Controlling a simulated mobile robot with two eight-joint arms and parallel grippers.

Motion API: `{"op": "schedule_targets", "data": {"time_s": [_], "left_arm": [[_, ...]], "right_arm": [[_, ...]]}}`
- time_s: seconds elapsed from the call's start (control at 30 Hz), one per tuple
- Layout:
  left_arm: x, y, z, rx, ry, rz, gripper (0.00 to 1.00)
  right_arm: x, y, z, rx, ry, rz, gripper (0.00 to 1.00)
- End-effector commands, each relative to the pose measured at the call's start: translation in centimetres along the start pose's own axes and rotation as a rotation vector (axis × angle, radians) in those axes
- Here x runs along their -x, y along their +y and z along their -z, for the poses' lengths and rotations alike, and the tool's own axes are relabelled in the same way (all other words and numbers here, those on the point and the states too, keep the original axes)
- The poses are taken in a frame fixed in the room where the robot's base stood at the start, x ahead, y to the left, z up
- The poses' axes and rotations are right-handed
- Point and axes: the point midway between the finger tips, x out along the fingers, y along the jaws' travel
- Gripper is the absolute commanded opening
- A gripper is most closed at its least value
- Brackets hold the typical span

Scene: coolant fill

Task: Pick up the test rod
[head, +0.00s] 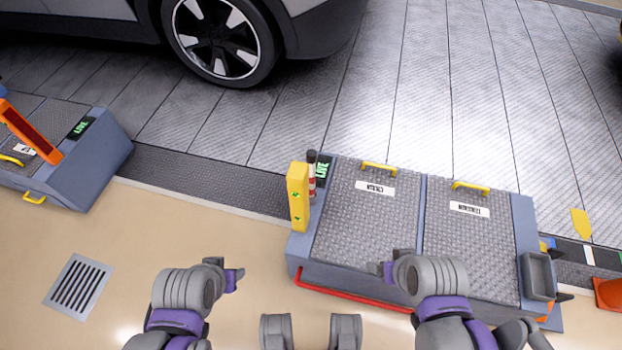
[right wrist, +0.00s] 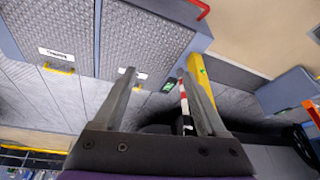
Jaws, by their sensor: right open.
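The test rod (head: 312,178) is a thin upright stick with red and white bands and a black top. It stands at the left end of the grey cabinet, close beside a yellow post (head: 297,198) in the head view. In the right wrist view the rod (right wrist: 185,108) shows between my open fingers, nearer the right one, with the yellow post (right wrist: 199,72) behind it. My right gripper (head: 384,271) is open and empty, in front of the cabinet in the head view; its fingertips (right wrist: 160,68) also show in the wrist view. My left gripper (head: 234,279) is left of the cabinet, apart from the rod.
The low cabinet has two treadplate lids (head: 365,220) with yellow handles, a lit LIVE display (head: 323,169) and a red front rail (head: 350,297). A grey bin (head: 538,277) hangs at its right end. Another cabinet (head: 90,160) stands left. The tan floor between is clear, with a drain grate (head: 78,285).

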Motion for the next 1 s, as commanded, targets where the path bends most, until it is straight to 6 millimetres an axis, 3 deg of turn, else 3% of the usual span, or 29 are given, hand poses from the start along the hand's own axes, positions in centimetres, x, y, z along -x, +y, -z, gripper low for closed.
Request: {"op": "schedule_targets", "data": {"time_s": [0.27, 0.6, 0.8, 1.0], "left_arm": [[0.4, 0.0, 0.1, 0.000, 0.001, 0.000, 0.50], [0.8, 0.0, 0.3, 0.000, 0.003, 0.000, 0.50], [1.1, 0.0, 0.3, 0.000, 0.004, 0.000, 0.50], [1.3, 0.0, 0.4, 0.000, 0.005, 0.000, 0.50]], "right_arm": [[-3.5, -4.3, 8.7, 0.139, 0.050, 0.266, 0.74], [-10.7, -7.9, 18.8, 0.322, 0.285, 0.572, 0.74], [-15.6, -8.4, 22.8, 0.416, 0.505, 0.696, 0.74], [-20.4, -7.7, 24.8, 0.489, 0.768, 0.757, 0.74]]}}
